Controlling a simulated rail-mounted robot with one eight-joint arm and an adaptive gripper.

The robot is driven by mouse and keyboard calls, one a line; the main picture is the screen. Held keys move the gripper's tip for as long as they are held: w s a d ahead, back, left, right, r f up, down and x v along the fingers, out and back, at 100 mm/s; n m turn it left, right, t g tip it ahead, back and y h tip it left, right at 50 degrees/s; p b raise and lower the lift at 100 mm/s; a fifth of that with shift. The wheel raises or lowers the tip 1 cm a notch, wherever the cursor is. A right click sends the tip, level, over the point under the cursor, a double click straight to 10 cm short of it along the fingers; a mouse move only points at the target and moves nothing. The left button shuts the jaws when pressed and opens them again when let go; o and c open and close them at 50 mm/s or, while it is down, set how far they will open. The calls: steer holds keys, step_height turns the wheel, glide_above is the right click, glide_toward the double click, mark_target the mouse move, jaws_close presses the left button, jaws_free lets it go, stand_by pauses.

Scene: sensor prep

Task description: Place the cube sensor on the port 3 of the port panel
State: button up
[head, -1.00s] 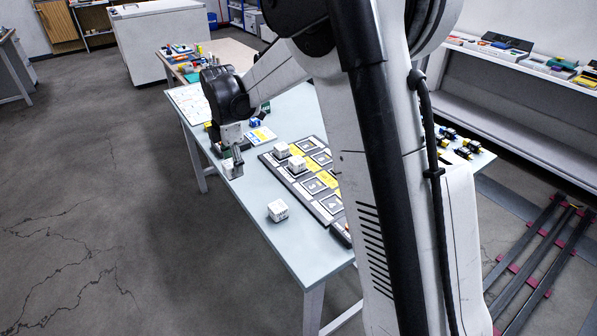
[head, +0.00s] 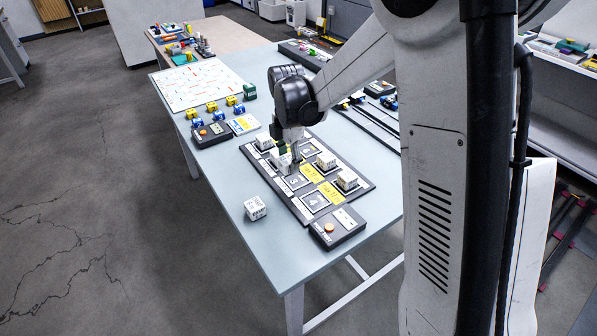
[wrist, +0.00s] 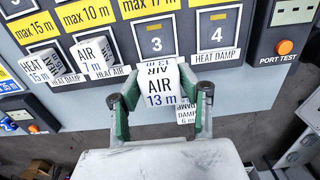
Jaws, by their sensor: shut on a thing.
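My gripper (wrist: 161,92) is shut on a white cube sensor (wrist: 159,98) marked AIR 13 m, its green fingers on either side. In the head view my gripper (head: 289,163) is over the port panel (head: 302,213), close to the near row; the arm and fingers partly hide the held cube. In the wrist view port 3 (wrist: 157,44) is bare and lies just beyond the held cube. Port 4 (wrist: 217,29), labelled HEAT DAMP, is also bare. Cubes marked HEAT 15 m (wrist: 41,66) and AIR 7 m (wrist: 95,57) sit on the ports to the left.
A DAMP 6 m cube (wrist: 186,115), partly behind the right finger, is the loose cube (head: 255,208) on the table. Two cubes (head: 325,160) (head: 347,179) stand on the panel's far row. The port test box (head: 337,228) adjoins the panel's near end.

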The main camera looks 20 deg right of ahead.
mark_target(298, 180)
steer(key=d+f, duration=0.1)
steer(key=w+d+f, duration=0.1)
steer(key=d, duration=0.1)
steer(key=shift+f+b, duration=0.3)
steer(key=shift+f, duration=1.6)
steer(key=shift+f, duration=0.15)
steer(key=o, duration=1.2)
steer(key=shift+c, duration=0.2)
